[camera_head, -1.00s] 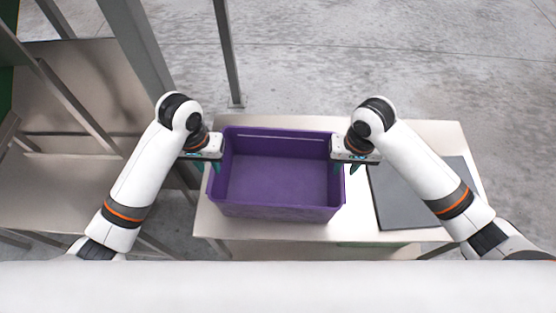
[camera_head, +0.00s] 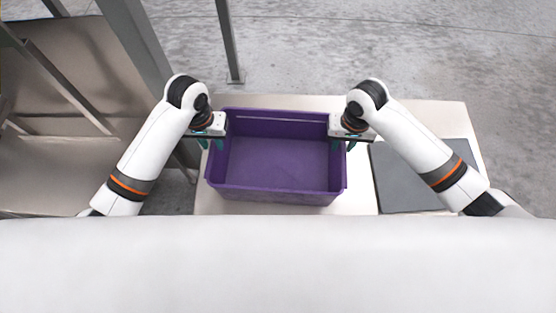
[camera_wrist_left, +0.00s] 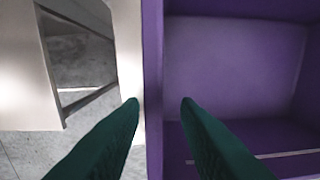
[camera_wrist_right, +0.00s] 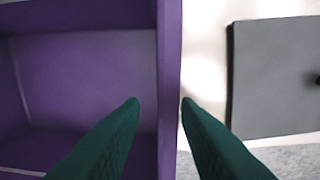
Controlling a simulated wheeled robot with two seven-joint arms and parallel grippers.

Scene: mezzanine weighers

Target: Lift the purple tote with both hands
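The purple tote (camera_head: 275,193) is an open, empty rectangular box, sitting level on the pale table in the head view. My left gripper (camera_head: 212,143) is at its left wall and my right gripper (camera_head: 344,144) at its right wall, both pointing down. In the left wrist view the tote's wall (camera_wrist_left: 153,60) runs between the open green fingers, with a gap showing on the inner side. In the right wrist view the wall (camera_wrist_right: 169,60) runs between the open fingers, closer to the outer one. Contact with the walls cannot be told.
The pale table (camera_head: 420,112) carries a dark grey flat plate (camera_head: 410,178) to the right of the tote. A grey post (camera_head: 140,45) and a brownish structure with rails (camera_head: 60,90) stand at the left. Concrete floor lies beyond the table.

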